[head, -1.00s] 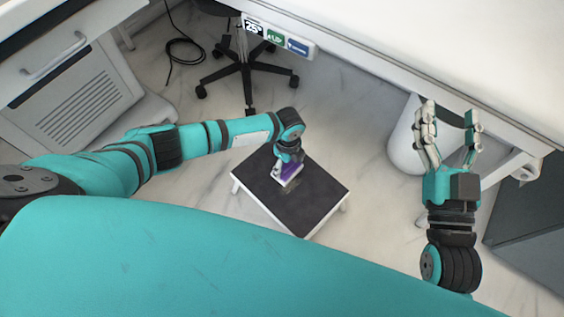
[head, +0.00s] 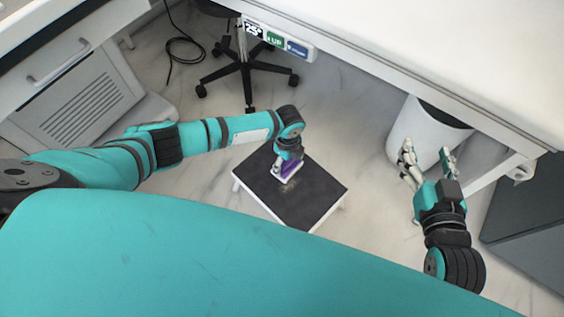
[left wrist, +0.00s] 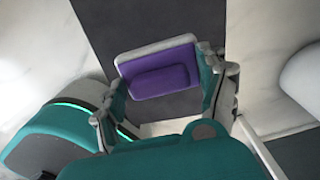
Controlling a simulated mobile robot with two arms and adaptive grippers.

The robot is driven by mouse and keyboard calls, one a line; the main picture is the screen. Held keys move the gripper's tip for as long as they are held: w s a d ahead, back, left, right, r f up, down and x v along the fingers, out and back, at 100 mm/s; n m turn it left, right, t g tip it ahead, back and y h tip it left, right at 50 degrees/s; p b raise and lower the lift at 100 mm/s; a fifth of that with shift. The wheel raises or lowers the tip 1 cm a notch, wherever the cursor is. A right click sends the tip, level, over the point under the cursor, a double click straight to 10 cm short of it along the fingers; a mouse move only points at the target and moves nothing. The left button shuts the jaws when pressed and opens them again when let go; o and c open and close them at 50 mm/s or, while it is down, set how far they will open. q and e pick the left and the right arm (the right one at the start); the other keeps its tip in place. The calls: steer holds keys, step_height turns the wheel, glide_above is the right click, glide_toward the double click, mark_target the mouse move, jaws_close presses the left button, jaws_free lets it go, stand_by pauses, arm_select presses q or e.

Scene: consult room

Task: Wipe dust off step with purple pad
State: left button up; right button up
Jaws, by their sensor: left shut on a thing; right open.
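The step (head: 315,195) is a low stool with a dark top and a light frame, standing on the floor in the middle of the head view. My left gripper (head: 285,170) is over its top and shut on the purple pad (head: 292,168). In the left wrist view the pad (left wrist: 160,72) is purple with a pale rim, held between the fingers of my left gripper (left wrist: 160,85). A faint light dust patch (head: 290,186) shows on the step just in front of the pad. I cannot tell whether the pad touches the top. My right gripper (head: 428,165) is open and empty, right of the step.
A white bin (head: 420,135) stands behind my right gripper, by the white table (head: 400,50). A wheeled chair base (head: 246,72) is behind the step. A cabinet (head: 75,95) stands at left. Marble floor surrounds the step.

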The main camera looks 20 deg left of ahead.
steer(key=shift+s+d+f+g+h+p, duration=0.2)
steer(key=shift+s+f+g, duration=0.2)
steer(key=shift+f, duration=0.25)
steer(key=shift+s+d+f+g+h+p, duration=0.15)
steer(key=shift+s+f+g, duration=0.1)
steer(key=shift+f+g, duration=0.35)
steer(key=shift+s+d+f+g+h+p, duration=0.1)
steer(key=shift+s+d+f+g+h, duration=0.2)
steer(key=shift+f, duration=0.45)
steer(key=shift+a, duration=0.1)
